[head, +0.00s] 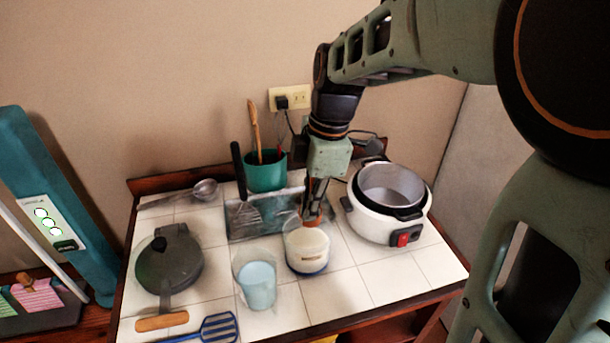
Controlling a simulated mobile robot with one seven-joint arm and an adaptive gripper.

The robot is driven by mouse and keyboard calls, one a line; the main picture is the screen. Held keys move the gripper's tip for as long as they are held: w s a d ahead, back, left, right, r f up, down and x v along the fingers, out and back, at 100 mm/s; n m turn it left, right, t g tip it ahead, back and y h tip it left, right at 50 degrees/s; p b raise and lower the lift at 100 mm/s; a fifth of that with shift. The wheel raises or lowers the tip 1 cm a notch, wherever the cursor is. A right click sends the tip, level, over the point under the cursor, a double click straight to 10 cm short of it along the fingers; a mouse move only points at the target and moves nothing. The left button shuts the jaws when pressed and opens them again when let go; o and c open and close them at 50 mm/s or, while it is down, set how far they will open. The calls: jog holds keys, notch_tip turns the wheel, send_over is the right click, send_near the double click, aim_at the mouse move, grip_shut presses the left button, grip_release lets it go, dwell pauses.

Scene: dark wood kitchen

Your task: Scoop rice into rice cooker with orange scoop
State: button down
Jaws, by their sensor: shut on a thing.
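The white rice cooker (372,224) stands open at the right of the tiled counter, with its grey inner pot (392,186) in it and a red switch on the front. A clear container of white rice (307,254) stands to the left of it. My gripper (315,205) points down over the container's back rim. It is shut on the orange scoop (312,220), of which only a small orange part shows at the container's top. The rest of the scoop is hidden, and I cannot tell whether it holds rice or touches it.
A clear cup with pale blue contents (257,285) stands left of the rice. A green utensil pot (265,176) stands behind, near a spatula (243,200) on a grey tray (240,230). A dark round pan (168,262) and blue slotted turner (218,328) lie left. The front right tiles are clear.

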aim_at(309, 248)
jog(key=shift+w+a, duration=0.15)
jog(key=shift+w, duration=0.25)
jog(key=f+b, duration=0.3)
jog(key=f, duration=0.1)
jog(key=f+b, duration=0.3)
jog(key=f, duration=0.1)
jog(key=f+b, duration=0.3)
jog(key=f, duration=0.2)
jog(key=shift+s+b, duration=0.35)
jog(key=shift+b, duration=0.05)
jog(key=shift+w+a+f+b, duration=0.1)
jog(key=shift+w+f+b, duration=0.4)
jog(key=shift+w+f, duration=0.4)
jog(key=shift+s+f, duration=0.2)
jog(key=shift+w, duration=0.15)
jog(key=r+p, duration=0.3)
jog(key=r, duration=0.1)
jog(key=r+p, duration=0.3)
jog(key=r, duration=0.1)
jog(key=r+p, duration=0.3)
jog(key=r, duration=0.1)
jog(key=shift+w+a+r, duration=0.1)
jog(key=shift+w+r, duration=0.15)
jog(key=shift+r, duration=0.1)
jog(key=shift+s+r+p, duration=0.15)
jog(key=shift+r+p, duration=0.55)
jog(key=shift+r, duration=0.25)
jog(key=shift+s+r+p, duration=0.15)
jog(key=shift+r+p, duration=0.5)
jog(key=shift+r, duration=0.3)
